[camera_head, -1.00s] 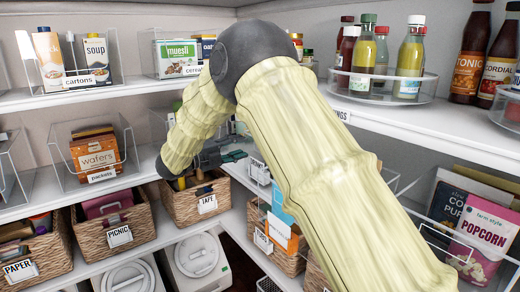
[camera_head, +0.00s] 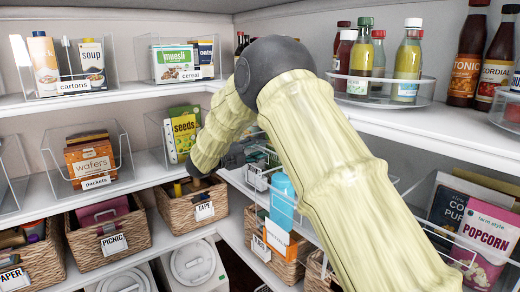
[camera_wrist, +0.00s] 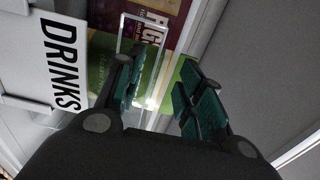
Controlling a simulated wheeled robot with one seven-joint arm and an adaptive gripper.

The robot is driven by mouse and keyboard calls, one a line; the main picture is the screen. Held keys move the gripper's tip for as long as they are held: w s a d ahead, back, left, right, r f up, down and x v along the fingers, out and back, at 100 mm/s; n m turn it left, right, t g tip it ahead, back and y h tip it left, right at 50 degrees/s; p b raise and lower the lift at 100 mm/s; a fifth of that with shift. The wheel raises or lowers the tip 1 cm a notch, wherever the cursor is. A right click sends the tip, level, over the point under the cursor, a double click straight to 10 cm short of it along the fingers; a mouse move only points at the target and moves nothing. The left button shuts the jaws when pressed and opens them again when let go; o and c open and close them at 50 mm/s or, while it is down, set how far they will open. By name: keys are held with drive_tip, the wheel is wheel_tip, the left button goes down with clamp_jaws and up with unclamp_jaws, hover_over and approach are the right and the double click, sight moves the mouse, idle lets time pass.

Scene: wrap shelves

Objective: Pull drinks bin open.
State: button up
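The white label reading DRINKS (camera_wrist: 58,62) shows at the left of the wrist view, turned on its side. Beside it is a clear bin edge (camera_wrist: 155,88) with green and dark red printed packets behind it. My gripper (camera_wrist: 160,78) has its two teal-padded fingers apart, with the clear edge seen between them. I cannot tell whether the pads touch it. In the head view my gripper is mostly hidden behind my arm, near the corner of the middle shelf. A clear bin (camera_head: 257,181) shows just beside it; its label is not readable there.
A TAPE basket (camera_head: 186,213) and a PICNIC basket (camera_head: 100,246) stand on the lower left shelf. A seeds packet (camera_head: 184,135) stands in a clear bin near my wrist. Bottles on a turntable (camera_head: 352,94) stand on the right shelf above. A blue bottle (camera_head: 282,200) is close to my arm.

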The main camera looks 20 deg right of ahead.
drive_tip(key=shift+w+d, duration=0.1)
drive_tip(key=shift+d, duration=0.35)
clamp_jaws()
